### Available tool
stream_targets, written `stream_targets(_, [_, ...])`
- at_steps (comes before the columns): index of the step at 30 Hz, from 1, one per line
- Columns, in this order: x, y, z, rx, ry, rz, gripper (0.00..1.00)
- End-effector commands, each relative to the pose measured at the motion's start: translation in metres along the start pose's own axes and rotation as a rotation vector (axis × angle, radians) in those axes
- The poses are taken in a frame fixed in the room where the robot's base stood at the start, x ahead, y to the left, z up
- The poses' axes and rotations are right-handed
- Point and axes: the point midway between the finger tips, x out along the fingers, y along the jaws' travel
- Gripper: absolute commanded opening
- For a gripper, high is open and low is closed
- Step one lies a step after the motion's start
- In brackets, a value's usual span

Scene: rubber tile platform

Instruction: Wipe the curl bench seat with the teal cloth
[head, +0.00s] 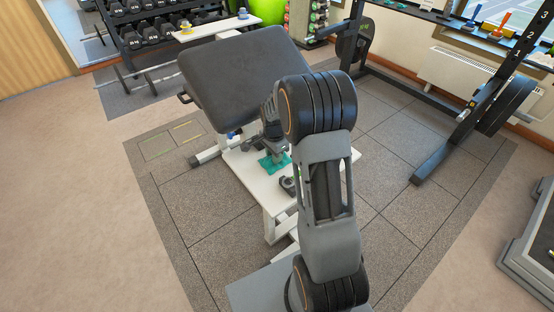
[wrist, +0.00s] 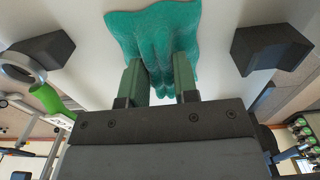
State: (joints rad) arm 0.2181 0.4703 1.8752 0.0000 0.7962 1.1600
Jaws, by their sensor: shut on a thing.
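The teal cloth (head: 275,163) lies on a white tabletop (head: 257,180) in the head view, bunched under my gripper (head: 273,150). In the wrist view the cloth (wrist: 150,35) is gathered in folds between the two green fingers of my gripper (wrist: 158,80), which is shut on it. Its upper part spreads out beyond the fingertips against the white surface. The curl bench (head: 240,80) shows a large dark, tilted pad behind the white top, on a pale frame. I cannot tell which part is its seat; my arm hides part of the area.
Dark blocks stand on either side of the cloth in the wrist view, one left (wrist: 38,55) and one right (wrist: 270,47). A dumbbell rack (head: 150,30) is at the back left, a weight-plate stand (head: 490,110) at the right. Rubber tiles (head: 400,150) are clear on the right.

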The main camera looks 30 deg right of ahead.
Motion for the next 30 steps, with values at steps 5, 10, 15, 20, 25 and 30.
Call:
stream_targets(5, [-0.002,0.0,0.0,0.0,0.0,0.0,0.01])
stream_targets(10, [-0.01,0.0,0.0,0.0,0.0,-0.001,0.01])
stream_targets(15, [-0.025,0.0,0.0,0.0,0.001,-0.001,0.01])
stream_targets(20, [-0.038,0.0,0.0,0.0,0.001,-0.002,0.01])
stream_targets(25, [-0.052,0.0,0.0,0.0,0.001,-0.001,0.01])
stream_targets(30, [-0.066,0.0,0.0,0.0,0.0,0.0,0.01])
